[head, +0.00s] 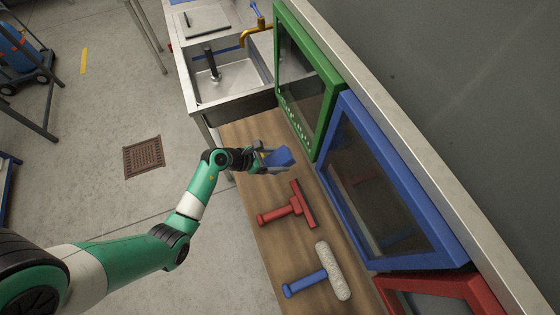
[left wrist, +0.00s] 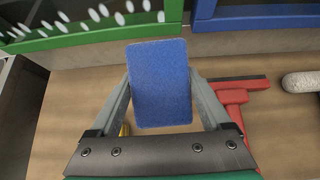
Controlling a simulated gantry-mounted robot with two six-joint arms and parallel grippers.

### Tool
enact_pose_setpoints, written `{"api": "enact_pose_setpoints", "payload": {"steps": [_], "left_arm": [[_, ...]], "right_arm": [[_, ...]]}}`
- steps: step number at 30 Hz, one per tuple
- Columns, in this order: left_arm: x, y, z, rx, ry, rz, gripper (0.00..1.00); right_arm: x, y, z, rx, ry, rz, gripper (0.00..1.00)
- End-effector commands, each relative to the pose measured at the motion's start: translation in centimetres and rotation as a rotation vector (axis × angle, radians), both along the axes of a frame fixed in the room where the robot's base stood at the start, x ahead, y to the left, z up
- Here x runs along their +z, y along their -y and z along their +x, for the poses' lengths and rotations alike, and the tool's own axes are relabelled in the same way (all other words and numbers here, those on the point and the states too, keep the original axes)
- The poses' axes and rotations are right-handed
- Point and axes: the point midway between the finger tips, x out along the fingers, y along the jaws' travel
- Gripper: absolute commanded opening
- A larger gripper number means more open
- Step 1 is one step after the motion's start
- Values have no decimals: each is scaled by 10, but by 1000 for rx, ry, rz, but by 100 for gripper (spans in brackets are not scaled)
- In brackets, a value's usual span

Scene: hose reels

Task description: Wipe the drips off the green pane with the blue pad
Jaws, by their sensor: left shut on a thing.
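The green pane (head: 304,84) leans upright at the back of the wooden bench, beside the sink. A row of pale drips (head: 294,121) lies along its lower part; they show as white ovals in the left wrist view (left wrist: 97,14). My left gripper (head: 270,160) is shut on the blue pad (head: 279,158) and holds it over the bench, in front of the lower right corner of the green pane. In the left wrist view the blue pad (left wrist: 160,85) sits between both fingers, its top edge near the green frame. Whether it touches is unclear. My right gripper is not in view.
A red squeegee (head: 284,206) and a blue-handled roller (head: 322,277) lie on the bench (head: 262,240) to the right of the pad. A blue-framed pane (head: 350,130) and a red-framed pane (head: 440,287) stand along the back. The sink (head: 225,83) with a brass tap (head: 256,33) is at the far end.

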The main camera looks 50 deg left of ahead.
Motion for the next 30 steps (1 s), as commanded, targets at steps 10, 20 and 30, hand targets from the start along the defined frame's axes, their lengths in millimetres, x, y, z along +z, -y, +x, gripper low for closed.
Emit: {"api": "enact_pose_setpoints", "payload": {"steps": [10, 20, 30], "left_arm": [[-3, 11, 36, -3, 1, 1, 0], [0, 15, 52, 0, 0, 0, 0], [1, 15, 51, 0, 0, 0, 0]], "right_arm": [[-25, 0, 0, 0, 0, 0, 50], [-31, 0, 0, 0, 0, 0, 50], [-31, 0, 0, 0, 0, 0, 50]]}}
